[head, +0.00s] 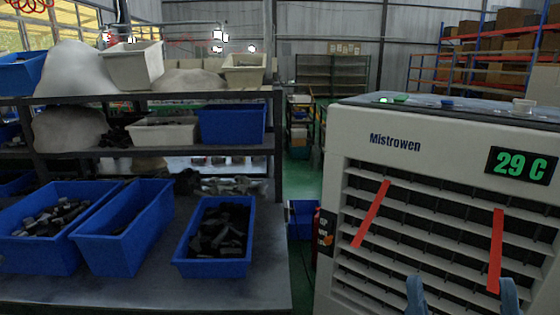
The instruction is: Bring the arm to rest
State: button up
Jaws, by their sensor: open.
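My gripper (463,296) shows only as two blue-grey fingertips at the bottom right edge of the head view. The fingertips stand wide apart, with nothing seen between them. They appear in front of the lower grille of a large white air cooler (430,165). The rest of my arm is out of the frame.
A dark metal workbench (130,285) on the left carries blue bins of dark parts (212,268), with shelves of more bins above. A narrow aisle (300,178) lies between bench and cooler. Red strips (371,214) hang on the grille.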

jog(key=s+d+f+m+g+h, duration=0.1)
jog(key=s+d+f+m+g, duration=0.1)
jog(key=s+f+m+g, duration=0.2)
jog(key=s+d+f+m+g+h, duration=0.1)
jog(key=s+d+f+m+g, duration=0.2)
jog(key=s+f+g, duration=0.7)
jog(key=s+f+m, duration=0.2)
jog(key=s+f, duration=0.2)
jog(key=s, duration=0.6)
jog(key=shift+s+h, duration=0.3)
